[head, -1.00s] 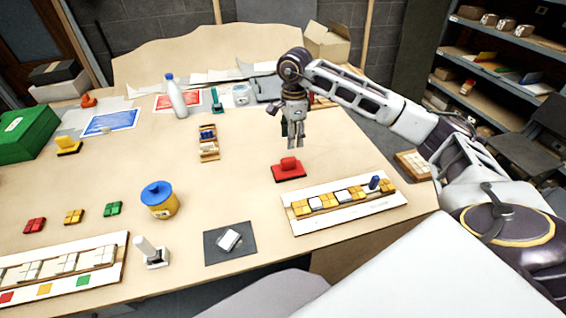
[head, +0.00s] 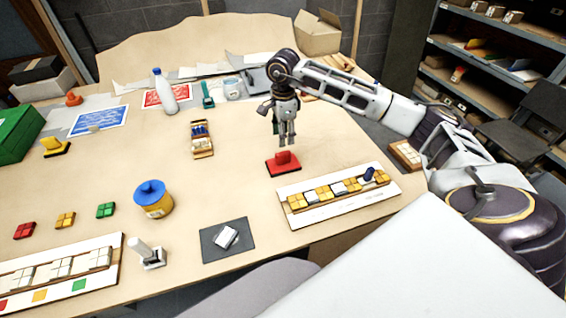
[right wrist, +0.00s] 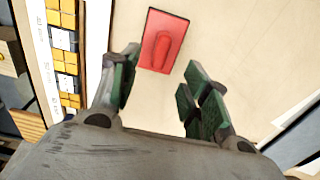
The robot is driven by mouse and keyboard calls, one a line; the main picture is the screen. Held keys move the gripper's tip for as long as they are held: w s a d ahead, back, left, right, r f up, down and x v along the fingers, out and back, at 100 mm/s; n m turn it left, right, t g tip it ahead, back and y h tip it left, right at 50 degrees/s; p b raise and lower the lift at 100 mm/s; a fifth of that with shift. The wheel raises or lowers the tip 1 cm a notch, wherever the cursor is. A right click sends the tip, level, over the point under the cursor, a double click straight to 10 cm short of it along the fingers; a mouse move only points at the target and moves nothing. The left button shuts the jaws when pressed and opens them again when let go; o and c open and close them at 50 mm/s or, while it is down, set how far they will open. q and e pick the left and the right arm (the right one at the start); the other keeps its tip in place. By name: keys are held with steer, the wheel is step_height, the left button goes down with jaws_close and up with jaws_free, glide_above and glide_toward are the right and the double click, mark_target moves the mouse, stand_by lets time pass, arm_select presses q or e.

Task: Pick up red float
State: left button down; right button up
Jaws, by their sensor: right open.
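The red float (head: 284,164) lies flat on the table behind the right mosaic panel. My right gripper (head: 286,143) points down above the float and is open and empty. Its green-padded fingers stand apart in the right wrist view (right wrist: 158,75). I see a gap between the fingers and the float. My left gripper is not in view.
A mosaic panel (head: 300,221) with yellow and white tiles lies in front of the float. The table right around the float is clear.

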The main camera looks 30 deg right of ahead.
mark_target(283, 153)
steer(key=shift+f+p, duration=0.3)
steer(key=shift+f, duration=2.55)
steer(key=shift+f+p, duration=0.45)
steer(key=shift+f, duration=0.5)
steer(key=shift+w+f+p, duration=0.1)
steer(key=shift+f+p, duration=0.25)
steer(key=shift+f, duration=1.35)
jaws_close()
